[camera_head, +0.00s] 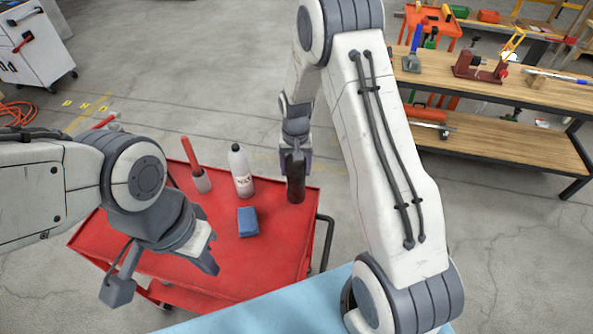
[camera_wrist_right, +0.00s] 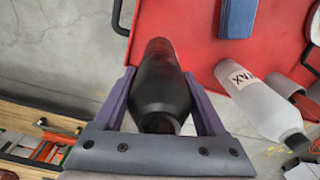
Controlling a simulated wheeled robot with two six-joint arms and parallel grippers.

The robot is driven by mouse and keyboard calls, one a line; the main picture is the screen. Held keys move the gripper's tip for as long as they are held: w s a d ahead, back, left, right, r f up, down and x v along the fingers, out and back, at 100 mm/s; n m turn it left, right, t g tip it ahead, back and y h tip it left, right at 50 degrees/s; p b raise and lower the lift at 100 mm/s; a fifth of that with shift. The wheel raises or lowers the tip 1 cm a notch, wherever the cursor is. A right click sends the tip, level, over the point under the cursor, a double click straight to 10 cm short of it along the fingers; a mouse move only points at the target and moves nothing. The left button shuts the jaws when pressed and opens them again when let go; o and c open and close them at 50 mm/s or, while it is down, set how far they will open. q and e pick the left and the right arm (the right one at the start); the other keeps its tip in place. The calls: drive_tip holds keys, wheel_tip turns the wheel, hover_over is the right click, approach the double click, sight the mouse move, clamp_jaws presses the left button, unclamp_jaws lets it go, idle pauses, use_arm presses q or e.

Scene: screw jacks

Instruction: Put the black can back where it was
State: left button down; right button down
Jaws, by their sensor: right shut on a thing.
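The black can (camera_head: 295,188) is upright at the right side of the red cart top (camera_head: 180,264). Whether its base touches the cart top I cannot tell. My right gripper (camera_head: 294,158) is shut on the can's upper part, coming from above. In the right wrist view the black can (camera_wrist_right: 160,85) lies between the two fingers of the right gripper (camera_wrist_right: 162,110), with red surface beyond its base. My left gripper (camera_head: 165,280) hangs empty over the cart's front left, its fingers wide apart.
A light blue surface (camera_head: 260,312) is in front. A wooden workbench (camera_head: 500,85) with tools is at right.

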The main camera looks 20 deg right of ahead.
wheel_tip(320, 180, down, 2)
drive_tip(key=shift+p, duration=0.3)
drive_tip(key=shift+d+f, duration=0.1)
drive_tip(key=shift+f, duration=0.15)
drive_tip(key=shift+f, duration=0.15)
unclamp_jaws()
